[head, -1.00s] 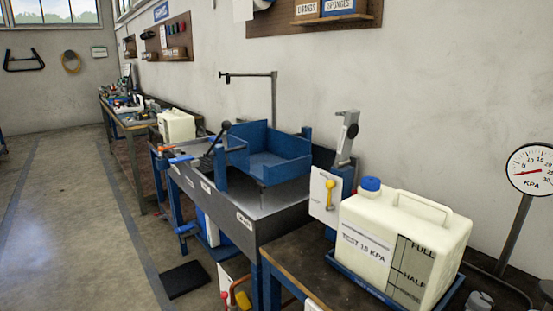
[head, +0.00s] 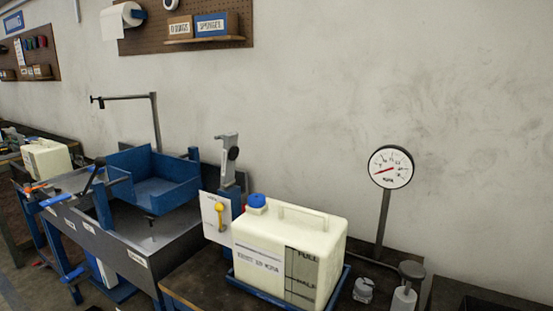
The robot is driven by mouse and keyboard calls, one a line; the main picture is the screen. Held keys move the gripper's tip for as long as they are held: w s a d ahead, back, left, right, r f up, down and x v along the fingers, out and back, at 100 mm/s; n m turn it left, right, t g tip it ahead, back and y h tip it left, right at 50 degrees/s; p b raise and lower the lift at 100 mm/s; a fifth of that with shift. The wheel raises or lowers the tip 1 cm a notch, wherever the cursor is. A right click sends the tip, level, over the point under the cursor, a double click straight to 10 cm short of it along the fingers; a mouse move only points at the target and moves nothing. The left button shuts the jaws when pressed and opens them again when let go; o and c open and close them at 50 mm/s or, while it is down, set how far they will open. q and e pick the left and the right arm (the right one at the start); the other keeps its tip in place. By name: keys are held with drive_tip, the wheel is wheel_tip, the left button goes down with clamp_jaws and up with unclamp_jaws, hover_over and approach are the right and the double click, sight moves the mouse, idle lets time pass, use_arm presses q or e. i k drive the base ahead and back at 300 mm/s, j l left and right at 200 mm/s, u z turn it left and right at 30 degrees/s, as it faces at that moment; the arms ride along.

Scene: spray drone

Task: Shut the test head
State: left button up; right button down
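A grey metal arm with a dark round knob (head: 231,154) stands raised, nearly upright, above a blue post behind the white tank. It may be the test head, but I cannot be sure. A white plate with a yellow-handled lever (head: 219,217) is fixed in front of the post. The white tank (head: 265,242) has a blue cap (head: 256,201) and sits in a blue tray (head: 264,294) on the dark bench. A round pressure gauge (head: 391,167) stands on a post to its right, its red needle pointing to the lower left. Neither gripper is in view.
A blue open bin (head: 165,193) stands over the grey sink bench (head: 150,232) at the left, with a bent metal pole (head: 155,120) behind it. Small bottles (head: 404,297) stand right of the tank. Pegboards hang on the wall.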

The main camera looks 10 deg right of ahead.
sight(230, 152)
drive_tip(key=i+j+z, duration=0.2)
drive_tip(key=z, duration=0.2)
drive_tip(key=i+j+z, duration=0.1)
drive_tip(key=j+z, duration=0.3)
drive_tip(key=i+j+z, duration=0.1)
drive_tip(key=j+z, duration=0.25)
drive_tip(key=j, duration=0.15)
drive_tip(key=j+z, duration=0.5)
drive_tip(key=j, duration=1)
drive_tip(key=j+z, duration=0.1)
drive_tip(key=j, duration=1)
drive_tip(key=k, duration=0.05)
